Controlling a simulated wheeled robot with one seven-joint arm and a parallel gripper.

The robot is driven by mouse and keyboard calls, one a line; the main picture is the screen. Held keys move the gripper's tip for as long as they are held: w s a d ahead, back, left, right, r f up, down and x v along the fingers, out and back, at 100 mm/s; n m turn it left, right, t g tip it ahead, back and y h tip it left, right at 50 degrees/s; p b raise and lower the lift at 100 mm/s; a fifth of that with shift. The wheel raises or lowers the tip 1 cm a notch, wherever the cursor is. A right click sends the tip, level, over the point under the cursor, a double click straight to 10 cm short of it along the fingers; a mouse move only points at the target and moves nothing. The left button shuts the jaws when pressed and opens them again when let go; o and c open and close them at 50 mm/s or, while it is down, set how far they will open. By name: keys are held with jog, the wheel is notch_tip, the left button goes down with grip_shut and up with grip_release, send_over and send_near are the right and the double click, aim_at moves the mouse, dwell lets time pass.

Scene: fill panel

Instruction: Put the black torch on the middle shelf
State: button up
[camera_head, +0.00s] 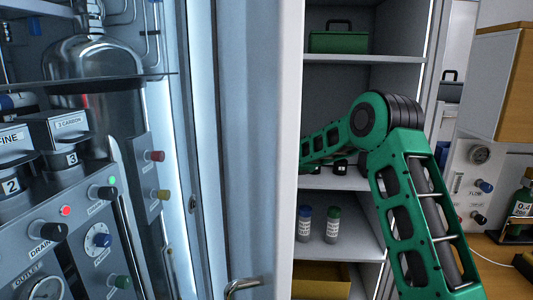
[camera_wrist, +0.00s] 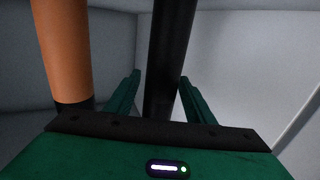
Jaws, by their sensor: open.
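In the wrist view, a black cylinder (camera_wrist: 163,50), which looks like the black torch, lies between the two fingers of my gripper (camera_wrist: 160,97). The fingers are apart, one on each side of it, with visible gaps. The cylinder's lower end is hidden behind the gripper body. In the head view, my green arm reaches into a cabinet, and my gripper and the torch are hidden behind the white door edge. The middle shelf (camera_head: 350,181) is the board below my arm.
An orange cylinder (camera_wrist: 62,50) with a black end stands just left of my gripper. The open white door (camera_head: 252,150) borders the cabinet. A green toolbox (camera_head: 338,41) is on the upper shelf. Two small bottles (camera_head: 333,225) stand on the lower shelf, above a yellow box (camera_head: 320,281).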

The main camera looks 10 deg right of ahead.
jog(key=s+d+f+m+g+h, duration=0.1)
jog(key=s+d+f+g+h, duration=0.15)
jog(key=s+d, duration=0.7)
jog(key=s+d+f+m+g+h, duration=0.15)
jog(key=s+d+g, duration=0.25)
jog(key=s, duration=1.1)
jog(key=s+d+f+m+g+h, duration=0.1)
jog(key=s+d+f+g, duration=0.15)
jog(key=s+d, duration=0.7)
jog(key=s+a+f+m+g+y, duration=0.1)
jog(key=s+g, duration=0.3)
jog(key=s, duration=1.6)
jog(key=s+a+f+m+g+y, duration=0.1)
jog(key=s+g, duration=0.4)
jog(key=s, duration=1.4)
notch_tip(320, 180, down, 3)
jog(key=shift+s+a+r+m+y, duration=0.1)
jog(key=shift+s+a+m+y, duration=0.25)
jog(key=shift+a+m, duration=0.65)
jog(key=shift+d+m, duration=0.25)
jog(key=shift+d, duration=0.05)
